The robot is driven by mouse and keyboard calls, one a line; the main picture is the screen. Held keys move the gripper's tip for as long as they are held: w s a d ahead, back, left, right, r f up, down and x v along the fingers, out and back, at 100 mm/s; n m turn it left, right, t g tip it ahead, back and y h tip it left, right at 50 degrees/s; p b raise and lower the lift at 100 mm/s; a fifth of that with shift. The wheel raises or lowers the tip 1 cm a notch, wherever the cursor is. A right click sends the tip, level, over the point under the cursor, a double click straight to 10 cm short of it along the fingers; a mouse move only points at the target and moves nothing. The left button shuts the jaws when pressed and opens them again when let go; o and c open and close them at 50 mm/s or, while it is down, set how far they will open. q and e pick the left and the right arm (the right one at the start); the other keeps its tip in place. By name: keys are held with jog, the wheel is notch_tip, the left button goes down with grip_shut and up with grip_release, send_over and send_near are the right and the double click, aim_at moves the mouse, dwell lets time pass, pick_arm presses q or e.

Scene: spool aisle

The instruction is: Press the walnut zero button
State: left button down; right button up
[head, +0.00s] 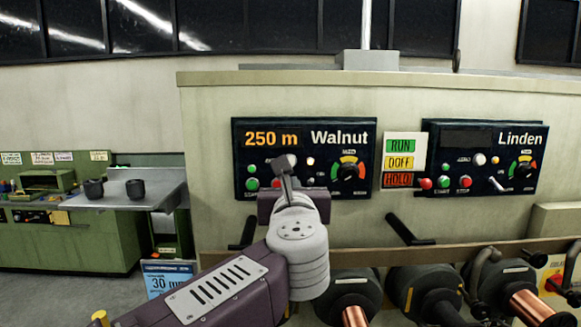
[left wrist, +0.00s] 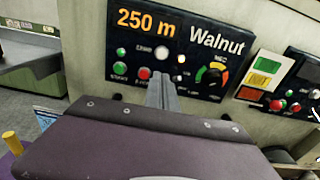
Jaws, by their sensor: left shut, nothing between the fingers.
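The Walnut panel (head: 365,187) is a dark box reading "250 m" in orange; it also fills the top of the left wrist view (left wrist: 205,90). A white button (head: 291,160), the likely zero button, is in its upper row; its small label is hard to read. It shows clearly in the left wrist view (left wrist: 162,52). My left gripper (head: 284,168) is shut and empty, its tips in front of the panel. In the left wrist view the fingertips (left wrist: 161,78) appear just below the white button. I cannot tell whether they touch the panel. My right gripper is not in view.
Close by on the Walnut panel are a red button (left wrist: 143,73), a green button (left wrist: 119,69), a lit lamp (head: 310,161) and a dial (head: 348,172). The RUN/DOFF/HOLD sign (head: 401,161) and the Linden panel (head: 482,196) are to the right. Spools (head: 354,290) stand below.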

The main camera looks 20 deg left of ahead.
pick_arm(q)
jog(key=p+x, duration=0.4)
jog(key=x, duration=0.7)
jog(key=shift+w, duration=0.25)
